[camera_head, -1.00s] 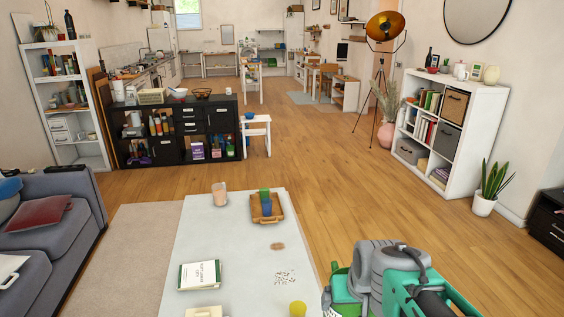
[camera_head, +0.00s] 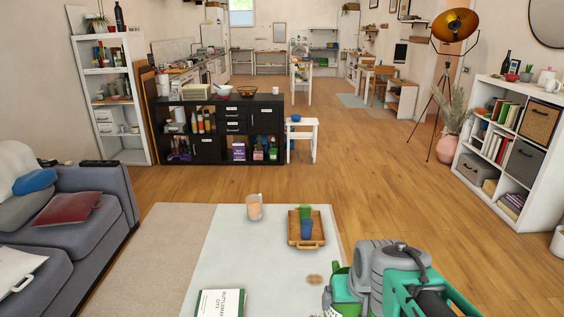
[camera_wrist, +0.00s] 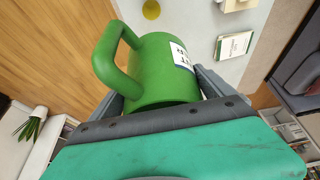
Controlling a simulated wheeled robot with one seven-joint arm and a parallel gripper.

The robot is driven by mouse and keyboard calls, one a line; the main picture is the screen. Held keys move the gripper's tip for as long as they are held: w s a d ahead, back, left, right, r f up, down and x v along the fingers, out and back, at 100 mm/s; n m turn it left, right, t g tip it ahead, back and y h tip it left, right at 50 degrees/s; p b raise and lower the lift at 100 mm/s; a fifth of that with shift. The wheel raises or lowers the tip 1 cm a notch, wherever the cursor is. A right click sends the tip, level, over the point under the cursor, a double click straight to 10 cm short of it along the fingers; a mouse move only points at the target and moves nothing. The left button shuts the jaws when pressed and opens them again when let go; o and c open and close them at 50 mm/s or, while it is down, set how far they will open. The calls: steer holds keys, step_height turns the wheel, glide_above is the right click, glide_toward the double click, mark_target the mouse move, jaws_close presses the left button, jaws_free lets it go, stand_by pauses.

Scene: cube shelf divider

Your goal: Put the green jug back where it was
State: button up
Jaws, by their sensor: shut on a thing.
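The green jug (camera_wrist: 165,75) has a loop handle and a white label with dark print. My gripper (camera_wrist: 165,105) is shut on it, with one dark finger on each side, in the wrist view. In the head view my gripper and arm fill the bottom right, and a part of the green jug (camera_head: 341,292) shows at their left edge. The jug is held up in front of me, clear of the table below. Most of it is hidden by my arm in the head view.
A pale table (camera_head: 262,262) lies ahead, with a wooden tray (camera_head: 306,243) holding cups, an orange mug (camera_head: 254,207) and a book (camera_head: 220,303). A black cabinet (camera_head: 225,130) stands behind, a white shelf (camera_head: 511,145) at right, a sofa (camera_head: 66,222) at left. Wood floor between is open.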

step_height(320, 180, down, 26)
steer(key=b, duration=2.3)
